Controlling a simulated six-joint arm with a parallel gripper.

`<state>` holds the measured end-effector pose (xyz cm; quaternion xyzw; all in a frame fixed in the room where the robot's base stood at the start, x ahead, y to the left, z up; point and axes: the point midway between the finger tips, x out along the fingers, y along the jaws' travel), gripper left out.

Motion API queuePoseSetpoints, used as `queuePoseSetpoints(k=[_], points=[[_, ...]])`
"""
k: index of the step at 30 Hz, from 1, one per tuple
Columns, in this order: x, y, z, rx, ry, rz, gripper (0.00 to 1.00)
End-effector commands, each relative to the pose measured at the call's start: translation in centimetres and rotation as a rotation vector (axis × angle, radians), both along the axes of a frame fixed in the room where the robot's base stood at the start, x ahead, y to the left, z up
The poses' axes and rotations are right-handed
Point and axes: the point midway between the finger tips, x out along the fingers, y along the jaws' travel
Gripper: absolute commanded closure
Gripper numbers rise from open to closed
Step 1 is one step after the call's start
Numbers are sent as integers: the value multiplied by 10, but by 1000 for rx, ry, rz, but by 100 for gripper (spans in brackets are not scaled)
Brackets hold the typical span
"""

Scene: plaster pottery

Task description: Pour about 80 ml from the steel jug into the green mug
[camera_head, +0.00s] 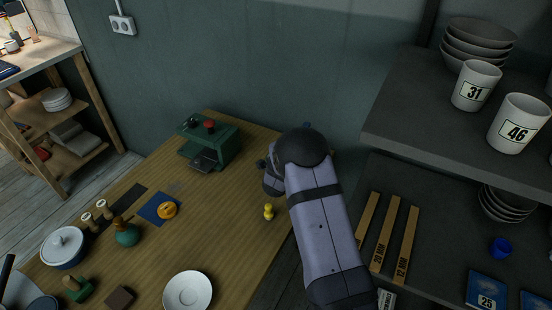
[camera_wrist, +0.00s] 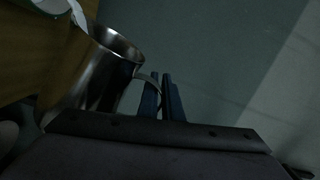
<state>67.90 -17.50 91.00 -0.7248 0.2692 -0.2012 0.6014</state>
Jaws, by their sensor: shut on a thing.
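In the wrist view, my gripper (camera_wrist: 163,98) is shut on the handle of the steel jug (camera_wrist: 98,80). The jug looks tilted relative to the tabletop, its rim near the top of the view. A green-rimmed, pale round thing (camera_wrist: 48,6), perhaps the green mug, is cut off at the top left corner. A whitish patch (camera_wrist: 78,15) lies between it and the jug's mouth; I cannot tell whether it is liquid. The jug's contents are not visible. In the head view, my arm hides the jug, the mug and my gripper's fingers.
On the table (camera_head: 225,235) stand a green machine (camera_head: 222,145) with a red knob, a small yellow figure (camera_head: 268,211), a green vase (camera_head: 126,234), an orange piece (camera_head: 168,210) and a white dish (camera_head: 187,291). A dark shelf (camera_head: 400,115) with numbered cups is at the right.

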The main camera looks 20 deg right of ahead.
Motion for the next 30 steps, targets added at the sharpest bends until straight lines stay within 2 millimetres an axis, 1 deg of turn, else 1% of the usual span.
queuePoseSetpoints(k=[5,8,9,11,15,22,30], points=[[2,1,2,-8,1,0,100],[-4,-5,-2,18,-20,-1,100],[-6,-8,-9,51,-47,1,100],[-11,-14,-16,112,-99,1,100],[-19,-23,-8,228,-201,5,100],[-20,-24,-9,251,-219,6,100],[-24,-28,-21,315,-272,7,100]])
